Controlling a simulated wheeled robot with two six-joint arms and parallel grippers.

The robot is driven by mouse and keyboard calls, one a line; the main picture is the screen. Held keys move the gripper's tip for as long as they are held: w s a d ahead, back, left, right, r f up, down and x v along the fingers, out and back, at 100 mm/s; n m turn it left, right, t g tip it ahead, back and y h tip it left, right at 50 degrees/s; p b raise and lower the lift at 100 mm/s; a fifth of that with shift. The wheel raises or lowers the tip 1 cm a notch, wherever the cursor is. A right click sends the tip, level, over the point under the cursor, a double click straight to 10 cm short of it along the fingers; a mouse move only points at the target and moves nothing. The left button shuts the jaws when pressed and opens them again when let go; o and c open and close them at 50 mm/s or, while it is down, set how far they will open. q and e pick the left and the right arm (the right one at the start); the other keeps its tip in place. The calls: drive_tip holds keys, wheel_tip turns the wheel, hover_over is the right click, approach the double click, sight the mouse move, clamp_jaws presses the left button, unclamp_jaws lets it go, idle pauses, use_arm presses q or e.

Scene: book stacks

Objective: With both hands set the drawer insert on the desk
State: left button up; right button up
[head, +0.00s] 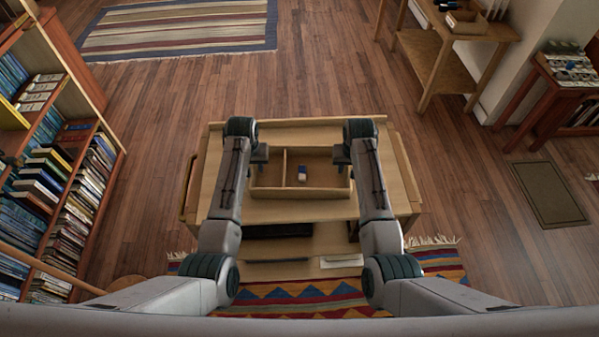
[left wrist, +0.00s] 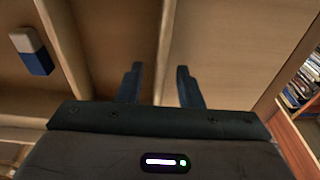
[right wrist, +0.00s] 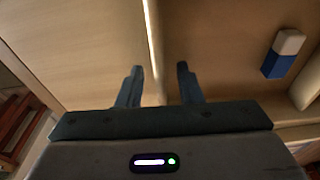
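The drawer insert (head: 300,193) is a shallow wooden tray with a divider, in the middle of the wooden desk (head: 300,136). A blue-and-white block (head: 302,172) lies in its right compartment. My left gripper (head: 259,155) is at the insert's left wall; in the left wrist view its fingers (left wrist: 158,78) stand open, one on each side of that wall (left wrist: 165,40). My right gripper (head: 341,155) is at the right wall; in the right wrist view its open fingers (right wrist: 158,78) straddle that wall (right wrist: 152,35). Gaps show beside both walls. The insert's underside is hidden.
A bookcase (head: 60,150) stands at the left. A small wooden table (head: 455,40) and a red-brown stand (head: 550,100) are at the right. A striped rug (head: 180,30) lies beyond the desk, a patterned rug (head: 300,298) at its front. Desktop shows bare around the insert.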

use_arm(q)
clamp_jaws()
use_arm(e)
clamp_jaws()
use_arm(q)
drive_tip(key=shift+r, duration=0.1)
use_arm(e)
drive_tip(key=shift+r, duration=0.15)
